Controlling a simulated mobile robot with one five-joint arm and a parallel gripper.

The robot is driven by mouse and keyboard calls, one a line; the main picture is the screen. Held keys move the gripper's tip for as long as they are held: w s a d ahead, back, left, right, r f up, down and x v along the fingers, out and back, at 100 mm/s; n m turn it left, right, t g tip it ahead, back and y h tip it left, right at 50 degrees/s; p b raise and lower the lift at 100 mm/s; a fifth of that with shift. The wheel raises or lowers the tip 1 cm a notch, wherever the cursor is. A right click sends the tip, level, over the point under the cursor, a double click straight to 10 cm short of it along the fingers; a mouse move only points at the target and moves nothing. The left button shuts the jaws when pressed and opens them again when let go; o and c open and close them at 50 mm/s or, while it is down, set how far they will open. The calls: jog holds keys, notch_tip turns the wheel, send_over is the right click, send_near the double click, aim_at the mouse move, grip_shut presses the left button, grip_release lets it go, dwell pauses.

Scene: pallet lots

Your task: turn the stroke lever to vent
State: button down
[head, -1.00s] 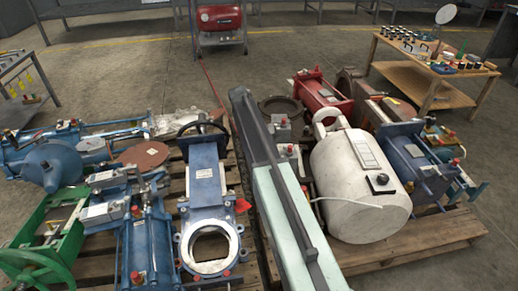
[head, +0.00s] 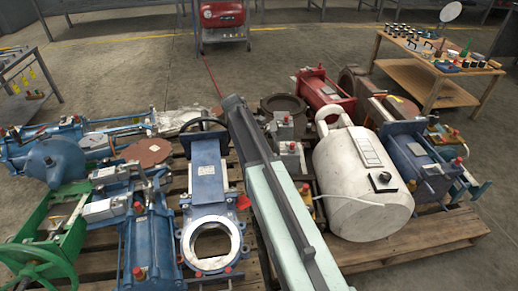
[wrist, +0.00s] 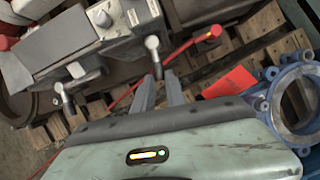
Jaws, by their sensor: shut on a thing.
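The wrist view shows a metal lever (wrist: 152,44) with a rounded grey knob, standing out from a grey valve block (wrist: 85,45). My gripper (wrist: 160,78) is shut on this lever's stem, just below the knob. A second, similar lever (wrist: 58,88) stands on the same block to the left, apart from my fingers. I cannot read any vent marking. In the head view, the grey block (head: 284,118) shows just beyond my arm, and my gripper is hidden there.
A red tag (wrist: 230,82) and a blue ring-flanged valve (wrist: 300,95) lie right of my fingers. In the head view, a white tank (head: 362,180) stands close right of my arm. Open floor lies beyond the pallets.

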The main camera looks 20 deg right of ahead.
jog(key=shift+s+a+n, duration=0.15)
jog(key=shift+s+n, duration=0.25)
jog(key=shift+n, duration=0.3)
jog(key=shift+t, duration=0.3)
jog(key=c, duration=1.6)
grip_release()
jog(key=shift+c, duration=0.2)
jog(key=p+v, duration=0.7)
jog(key=shift+r, duration=0.35)
jog(key=shift+a, duration=0.15)
